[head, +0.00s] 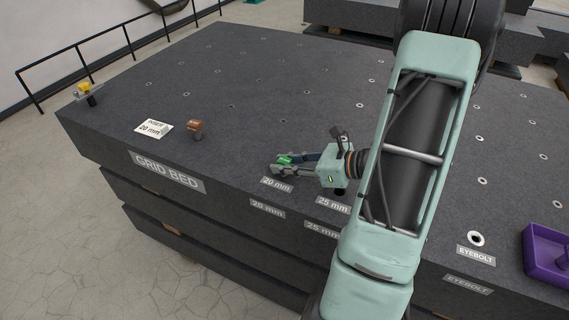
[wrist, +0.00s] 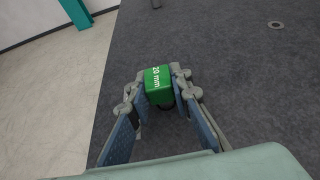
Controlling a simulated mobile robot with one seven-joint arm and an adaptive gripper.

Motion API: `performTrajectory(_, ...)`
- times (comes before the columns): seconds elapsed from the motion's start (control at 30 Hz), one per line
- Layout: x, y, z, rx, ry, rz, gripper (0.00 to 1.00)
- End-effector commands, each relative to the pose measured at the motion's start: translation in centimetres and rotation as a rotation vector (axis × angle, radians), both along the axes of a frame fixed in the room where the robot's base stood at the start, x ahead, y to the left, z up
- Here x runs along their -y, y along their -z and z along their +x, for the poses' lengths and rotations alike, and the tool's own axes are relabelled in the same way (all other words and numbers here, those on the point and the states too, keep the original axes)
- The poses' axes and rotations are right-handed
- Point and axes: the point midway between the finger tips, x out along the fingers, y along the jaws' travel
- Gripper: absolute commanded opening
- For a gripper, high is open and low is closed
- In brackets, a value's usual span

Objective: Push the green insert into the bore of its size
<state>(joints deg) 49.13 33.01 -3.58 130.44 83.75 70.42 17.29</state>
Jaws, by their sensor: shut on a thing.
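The green insert (wrist: 158,84), marked "20 mm", is held between the fingertips of my gripper (wrist: 159,90) in the wrist view. In the head view, the insert (head: 285,160) shows as a small green patch at the end of my gripper (head: 280,167), low over the bed near its front edge. A "20 mm" label (head: 277,185) lies just in front of it. The 20 mm bore is hidden by my gripper or the insert. A dark patch shows under the insert in the wrist view; I cannot tell whether the insert is over or in the bore.
The granite bed (head: 230,85) has several small holes. A "25 mm" label (head: 332,205) is to the right, with a dark bore partly behind my wrist. A brown block (head: 195,129) and a white "20 mm" card (head: 154,129) stand left. A purple tray (head: 547,260) is far right.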

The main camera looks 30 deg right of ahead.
Motion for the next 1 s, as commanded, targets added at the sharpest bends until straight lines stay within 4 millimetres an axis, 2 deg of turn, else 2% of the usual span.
performTrajectory(0.8,0.0,1.5,0.0,-0.001,0.0,-0.001,0.0)
performTrajectory(1.0,0.0,1.2,-0.1,-0.005,0.0,-0.002,0.0)
